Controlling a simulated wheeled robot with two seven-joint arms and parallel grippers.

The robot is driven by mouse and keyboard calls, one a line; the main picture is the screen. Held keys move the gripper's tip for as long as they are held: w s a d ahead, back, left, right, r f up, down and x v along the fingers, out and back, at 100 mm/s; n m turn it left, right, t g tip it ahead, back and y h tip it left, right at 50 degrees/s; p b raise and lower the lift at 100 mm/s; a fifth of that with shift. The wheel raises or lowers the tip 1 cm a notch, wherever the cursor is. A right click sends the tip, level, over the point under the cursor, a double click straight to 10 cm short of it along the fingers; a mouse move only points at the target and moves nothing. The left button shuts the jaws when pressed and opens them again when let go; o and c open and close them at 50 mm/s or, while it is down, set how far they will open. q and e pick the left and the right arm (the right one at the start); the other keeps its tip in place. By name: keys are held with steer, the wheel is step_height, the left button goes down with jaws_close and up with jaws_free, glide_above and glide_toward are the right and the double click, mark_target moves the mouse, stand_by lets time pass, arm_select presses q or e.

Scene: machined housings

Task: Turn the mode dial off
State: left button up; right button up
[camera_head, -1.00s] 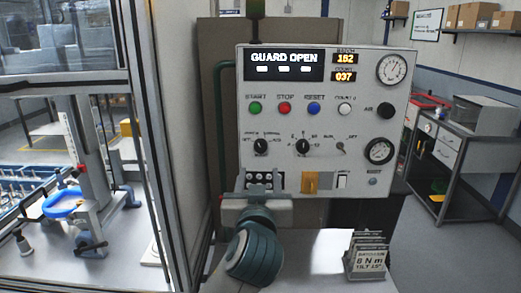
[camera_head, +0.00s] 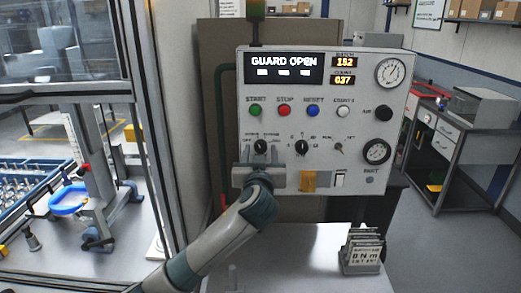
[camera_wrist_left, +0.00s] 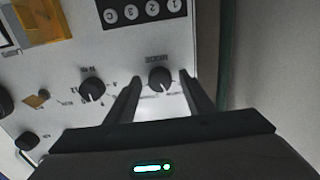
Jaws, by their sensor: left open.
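The mode dial (camera_head: 260,147) is a small black knob with a white pointer line, at the left of the lower dial row on the grey control panel (camera_head: 320,190). In the left wrist view the mode dial (camera_wrist_left: 160,78) appears upside down, its label above it. My left gripper (camera_head: 260,163) is just below and in front of the dial in the head view. In the left wrist view its two open fingers (camera_wrist_left: 160,82) reach toward the panel, one on each side of the dial. Whether they touch it I cannot tell. My right gripper is not in view.
A second black knob (camera_head: 302,147) and a small key switch (camera_head: 338,147) sit to the right. Coloured buttons (camera_head: 284,111) are above. A yellow part (camera_head: 308,181) sits lower on the panel. A sign stand (camera_head: 363,252) is on the bench.

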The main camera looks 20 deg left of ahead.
arm_select(q)
steer(key=c, duration=1.1)
steer(key=shift+o, duration=0.2)
steer(key=shift+d+f+n+b, duration=0.1)
steer(key=shift+f+n+b, duration=0.2)
steer(key=shift+n+b, duration=0.8)
steer(key=n+b, duration=0.1)
steer(key=b, duration=0.2)
steer(key=shift+n, duration=0.3)
steer(key=shift+n+b, duration=0.8)
steer(key=shift+n, duration=0.4)
steer(key=shift+r+n+b, duration=0.2)
steer(key=shift+n+b, duration=0.3)
steer(key=shift+n, duration=0.9)
steer(key=o, duration=1.1)
steer(key=shift+r, duration=0.1)
steer(key=shift+c, duration=0.2)
